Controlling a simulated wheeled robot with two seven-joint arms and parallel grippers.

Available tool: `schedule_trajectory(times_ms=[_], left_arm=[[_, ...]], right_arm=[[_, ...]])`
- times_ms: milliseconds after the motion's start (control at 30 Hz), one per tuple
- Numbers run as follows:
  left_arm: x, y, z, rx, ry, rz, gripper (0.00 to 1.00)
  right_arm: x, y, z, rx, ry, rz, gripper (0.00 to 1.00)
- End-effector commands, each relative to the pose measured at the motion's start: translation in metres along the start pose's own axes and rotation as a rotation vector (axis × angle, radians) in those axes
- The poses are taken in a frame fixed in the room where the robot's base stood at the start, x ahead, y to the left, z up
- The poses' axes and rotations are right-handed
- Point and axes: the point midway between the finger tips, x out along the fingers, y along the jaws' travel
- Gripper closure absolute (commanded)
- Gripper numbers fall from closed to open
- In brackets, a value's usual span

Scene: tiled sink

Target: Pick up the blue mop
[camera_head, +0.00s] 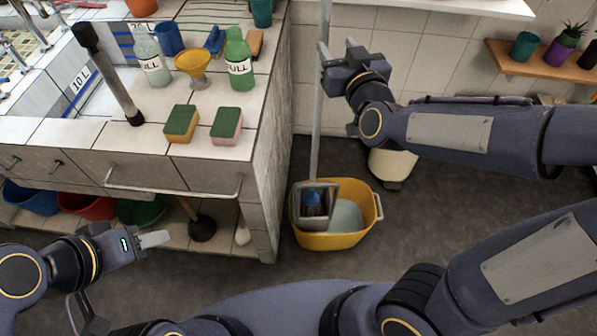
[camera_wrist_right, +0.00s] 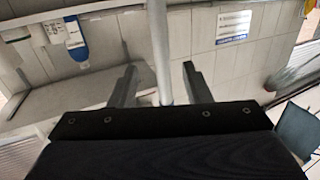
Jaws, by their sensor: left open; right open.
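The mop has a long pale grey pole (camera_head: 317,120) standing nearly upright, with a blue part (camera_head: 312,198) low in the grey wringer (camera_head: 331,190) of a yellow bucket (camera_head: 333,241). My right gripper (camera_head: 334,62) is open at the upper part of the pole. In the right wrist view the pole (camera_wrist_right: 158,45) passes between the two spread fingers (camera_wrist_right: 160,75), with a gap visible on each side. My left gripper (camera_head: 146,241) is open and empty at the lower left, in front of the counter and far from the mop.
The tiled counter (camera_head: 157,150) at left holds sponges (camera_head: 181,122), bottles (camera_head: 239,62), a yellow funnel (camera_head: 194,63) and a dark-handled tool (camera_head: 110,75). Basins and a plunger (camera_head: 202,228) sit below. A wooden shelf (camera_head: 540,62) is at upper right.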

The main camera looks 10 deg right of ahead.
Motion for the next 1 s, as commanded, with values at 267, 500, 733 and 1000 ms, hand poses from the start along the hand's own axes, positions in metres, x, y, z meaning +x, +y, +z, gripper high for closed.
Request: schedule_trajectory(times_ms=[267,500,733,1000], left_arm=[[0.001,0.000,0.000,0.000,0.000,0.000,0.58],[-0.003,0.001,-0.001,0.000,0.000,0.000,0.58],[-0.004,0.002,-0.002,0.000,0.000,0.000,0.58],[-0.004,0.002,-0.002,0.000,0.000,0.000,0.58]], right_arm=[[0.026,-0.001,-0.004,-0.019,0.031,0.016,0.56],[0.058,-0.001,-0.005,-0.020,0.030,0.015,0.56],[0.081,0.000,-0.005,-0.018,0.031,0.014,0.56],[0.081,0.000,-0.005,-0.017,0.031,0.013,0.63]])
